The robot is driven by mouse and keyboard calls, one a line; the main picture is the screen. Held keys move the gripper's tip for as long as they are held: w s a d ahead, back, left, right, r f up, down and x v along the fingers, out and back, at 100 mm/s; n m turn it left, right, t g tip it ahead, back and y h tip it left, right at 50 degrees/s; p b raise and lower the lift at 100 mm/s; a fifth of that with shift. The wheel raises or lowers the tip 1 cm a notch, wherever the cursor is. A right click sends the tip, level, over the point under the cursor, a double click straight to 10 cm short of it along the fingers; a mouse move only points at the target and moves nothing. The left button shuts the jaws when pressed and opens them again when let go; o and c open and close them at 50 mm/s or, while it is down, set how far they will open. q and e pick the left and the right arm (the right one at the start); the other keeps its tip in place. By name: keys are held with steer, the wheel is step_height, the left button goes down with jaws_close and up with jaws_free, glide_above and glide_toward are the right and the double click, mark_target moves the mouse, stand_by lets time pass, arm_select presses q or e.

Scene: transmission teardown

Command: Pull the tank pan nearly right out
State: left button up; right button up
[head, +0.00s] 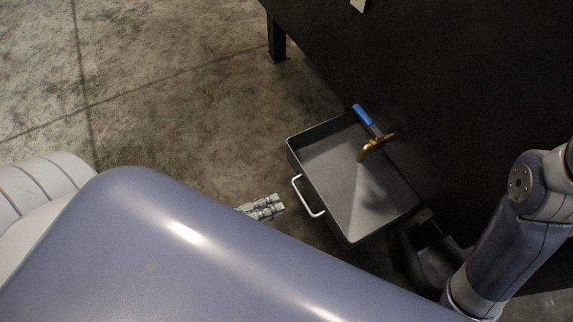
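The tank pan (325,165) is a shallow grey rectangular tray on the floor side of a dark tank wall. Much of it shows out from the wall, and it looks empty. Its white bar handle (307,197) is on the edge facing me. My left gripper (275,206) shows past the edge of my body, a little left of the handle and apart from it. Its fingers look close together, but whether they are open or shut is unclear.
A brass tap (375,146) with a blue lever (362,115) juts from the dark tank (440,90) over the pan. A tank leg (276,40) stands at the top. The concrete floor (180,90) left of the pan is clear.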

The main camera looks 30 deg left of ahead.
arm_select(q)
steer(key=shift+v, duration=1.25)
steer(key=shift+a, duration=0.1)
